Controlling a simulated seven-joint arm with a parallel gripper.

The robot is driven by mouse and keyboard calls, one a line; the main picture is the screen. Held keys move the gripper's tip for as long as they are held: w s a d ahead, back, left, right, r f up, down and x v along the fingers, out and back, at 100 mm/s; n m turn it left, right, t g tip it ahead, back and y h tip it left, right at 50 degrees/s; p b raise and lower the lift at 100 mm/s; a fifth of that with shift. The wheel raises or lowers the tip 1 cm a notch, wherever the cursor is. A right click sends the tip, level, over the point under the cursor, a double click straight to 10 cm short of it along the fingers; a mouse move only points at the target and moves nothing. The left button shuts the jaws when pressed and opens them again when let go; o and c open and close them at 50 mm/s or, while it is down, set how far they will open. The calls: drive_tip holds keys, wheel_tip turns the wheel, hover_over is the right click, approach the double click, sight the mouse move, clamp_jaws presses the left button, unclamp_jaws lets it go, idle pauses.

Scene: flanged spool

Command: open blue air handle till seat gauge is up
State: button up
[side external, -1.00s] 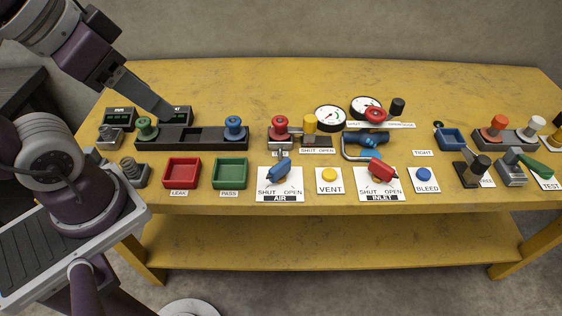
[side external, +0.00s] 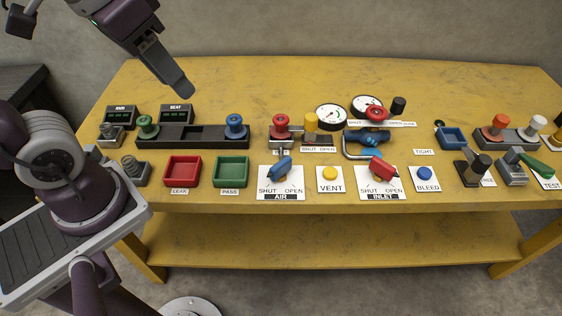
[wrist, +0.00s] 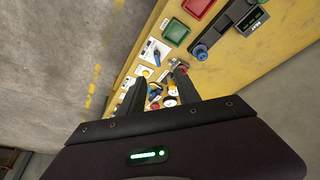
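The blue air handle (side external: 279,167) sits on a white plate marked SHUT, OPEN and AIR at the front middle of the bench. It lies slantwise; I cannot tell its exact setting. It also shows in the wrist view (wrist: 156,53). The SEAT gauge (side external: 176,114) is a dark box at the back left with small green marks, too small to read. My gripper (side external: 187,92) is in the air above and behind the SEAT gauge, well apart from the handle. In the wrist view its two fingers (wrist: 160,88) are apart with nothing between them.
A green tray (side external: 230,186) and a red tray (side external: 182,186) stand left of the air plate. The yellow VENT button (side external: 330,173) and red inlet handle (side external: 383,168) are to its right. A red-knobbed clamp (side external: 280,122) stands behind it.

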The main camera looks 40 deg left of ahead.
drive_tip(key=w+d+f+g, duration=0.1)
drive_tip(key=w+f+g, duration=0.15)
drive_tip(key=w, duration=0.65)
drive_tip(key=g, duration=0.3)
hover_over(281, 162)
drive_tip(key=s+a, duration=0.1)
wheel_tip(281, 162, down, 8)
drive_tip(key=w+f+g, duration=0.1)
drive_tip(key=f, duration=0.3)
drive_tip(key=w+f+g, duration=0.1)
drive_tip(key=f, duration=0.3)
drive_tip(key=w+d+f+g, duration=0.1)
drive_tip(key=f, duration=0.3)
drive_tip(key=shift+w+f, duration=0.1)
drive_tip(key=shift+w, duration=0.1)
drive_tip(key=x, duration=0.8)
drive_tip(key=shift+w+f, duration=0.25)
drive_tip(key=shift+s+f, duration=0.1)
drive_tip(key=shift+f, duration=0.15)
drive_tip(key=shift+c, duration=0.5)
drive_tip(key=shift+a, duration=0.1)
clamp_jaws()
